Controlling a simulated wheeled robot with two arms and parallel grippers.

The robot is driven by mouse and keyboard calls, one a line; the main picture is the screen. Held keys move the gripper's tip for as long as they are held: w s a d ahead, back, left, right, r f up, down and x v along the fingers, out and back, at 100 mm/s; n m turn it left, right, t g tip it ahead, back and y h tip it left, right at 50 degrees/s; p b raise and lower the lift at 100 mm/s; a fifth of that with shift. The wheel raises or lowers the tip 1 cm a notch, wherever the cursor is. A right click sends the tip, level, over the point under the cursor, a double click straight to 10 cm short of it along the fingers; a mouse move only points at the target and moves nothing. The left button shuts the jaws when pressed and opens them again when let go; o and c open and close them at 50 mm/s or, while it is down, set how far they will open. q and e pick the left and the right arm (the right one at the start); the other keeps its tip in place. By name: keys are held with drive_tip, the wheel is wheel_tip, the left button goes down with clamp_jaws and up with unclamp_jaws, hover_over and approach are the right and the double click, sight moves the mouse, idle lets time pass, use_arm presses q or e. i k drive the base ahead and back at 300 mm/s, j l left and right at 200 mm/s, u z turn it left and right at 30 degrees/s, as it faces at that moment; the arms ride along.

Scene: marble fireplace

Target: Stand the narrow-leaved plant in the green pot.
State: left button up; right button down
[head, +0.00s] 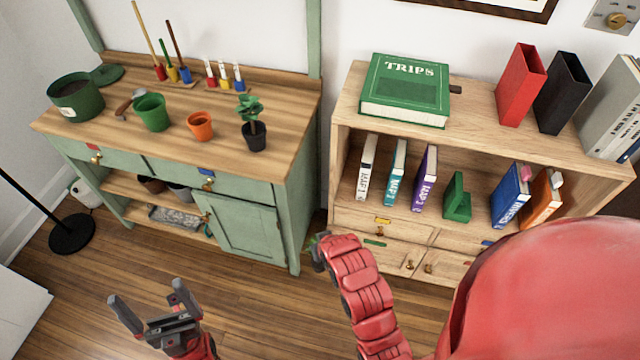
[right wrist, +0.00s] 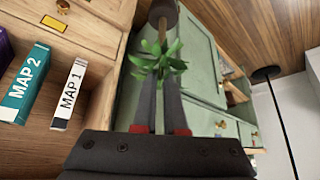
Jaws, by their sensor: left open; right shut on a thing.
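The narrow-leaved plant (right wrist: 165,60) has green leaves, a thin stem and a dark brown root ball, seen at the top of the right wrist view. My right gripper (right wrist: 158,95) is shut on it at the leaves. In the head view only a bit of green shows beside my right gripper (head: 320,250), in front of the bench's right end; the rest is hidden. The green pot (head: 152,112) stands upright on the bench top, between a trowel and an orange pot, and no plant shows in it. My left gripper (head: 153,304) is open and empty above the floor.
The green bench (head: 290,98) also holds a large dark green container (head: 76,98), the orange pot (head: 200,126), a broad-leaved plant in a black pot (head: 254,138) and the trowel (head: 127,101). A wooden bookshelf (head: 344,113) stands to the right. The bench's front strip is clear.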

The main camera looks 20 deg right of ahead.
sight(155, 117)
drive_tip(key=j+z, duration=0.15)
drive_tip(key=z, duration=0.6)
drive_tip(key=i+j+z, duration=0.1)
drive_tip(key=j+z, duration=0.4)
drive_tip(key=j, duration=0.45)
drive_tip(key=j+z, duration=0.45)
drive_tip(key=j, duration=0.5)
